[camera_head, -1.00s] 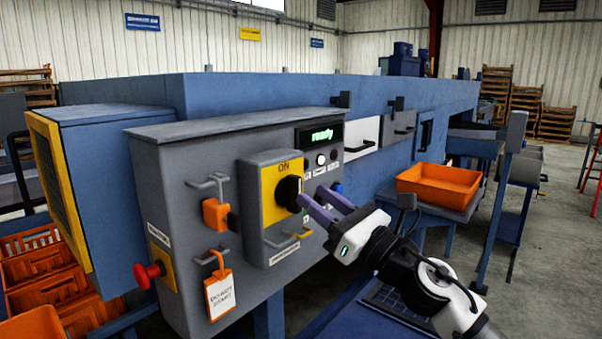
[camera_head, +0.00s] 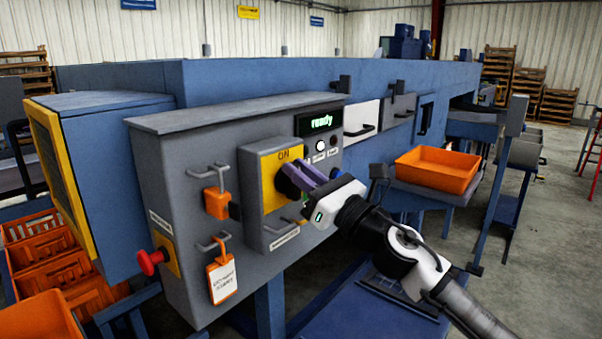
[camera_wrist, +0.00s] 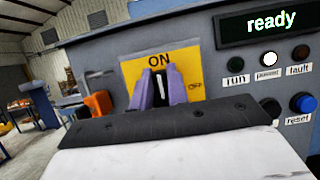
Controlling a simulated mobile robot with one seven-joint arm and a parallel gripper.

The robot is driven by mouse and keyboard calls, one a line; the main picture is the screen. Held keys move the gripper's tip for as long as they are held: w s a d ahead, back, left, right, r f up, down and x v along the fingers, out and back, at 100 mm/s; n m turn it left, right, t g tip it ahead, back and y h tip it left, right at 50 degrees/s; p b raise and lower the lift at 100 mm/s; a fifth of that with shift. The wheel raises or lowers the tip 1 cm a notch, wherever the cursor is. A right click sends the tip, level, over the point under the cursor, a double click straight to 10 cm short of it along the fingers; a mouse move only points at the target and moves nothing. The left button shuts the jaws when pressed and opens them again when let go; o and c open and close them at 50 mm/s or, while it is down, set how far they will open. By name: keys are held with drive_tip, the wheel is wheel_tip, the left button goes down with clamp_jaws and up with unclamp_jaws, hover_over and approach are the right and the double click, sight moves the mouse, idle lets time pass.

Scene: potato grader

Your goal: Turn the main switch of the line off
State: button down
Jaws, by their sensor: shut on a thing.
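The main switch is a black rotary knob (camera_head: 289,181) on a yellow plate (camera_head: 268,190) marked ON, on the grey control cabinet (camera_head: 180,175). In the wrist view the plate (camera_wrist: 198,60) shows ON at the top and OFF at the right. My gripper (camera_head: 305,180) has its purple fingers shut on the knob; in the wrist view the fingers (camera_wrist: 161,88) stand on either side of it. The knob's white mark (camera_wrist: 160,88) points up toward ON. The display (camera_head: 322,122) reads "ready". My gripper hides part of the knob and plate.
An orange padlock (camera_head: 217,203) and a tag (camera_head: 222,278) hang left of the switch. A red emergency button (camera_head: 151,261) sticks out at lower left. The blue reset button (camera_wrist: 303,102) is right of the switch. An orange crate (camera_head: 438,169) stands at right.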

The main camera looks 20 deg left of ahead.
drive_tip(key=shift+a+f+m, duration=0.1)
drive_tip(key=shift+f+m, duration=0.15)
drive_tip(key=shift+m, duration=0.25)
drive_tip(key=shift+w+d+f+m+t+h+p, duration=0.1)
drive_tip(key=shift+w+f+m+t+h+p, duration=0.65)
drive_tip(key=shift+m, duration=2.8)
drive_tip(key=shift+s+d+r+m+t+h+p, duration=0.15)
drive_tip(key=shift+m+t+h+p, duration=0.95)
drive_tip(key=shift+m, duration=2.5)
drive_tip(key=shift+w+d+f+m+t+h+p, duration=0.1)
drive_tip(key=shift+w+f+m+t+h+p, duration=0.55)
drive_tip(key=shift+m+h, duration=2.15)
drive_tip(key=shift+s+r+m+g+y+p, duration=0.25)
drive_tip(key=shift+s+m+g+y, duration=0.2)
drive_tip(key=shift+m+y, duration=0.3)
drive_tip(key=c, duration=1.4)
unclamp_jaws()
drive_tip(key=shift+o, duration=0.2)
drive_tip(key=shift+w+a, duration=0.1)
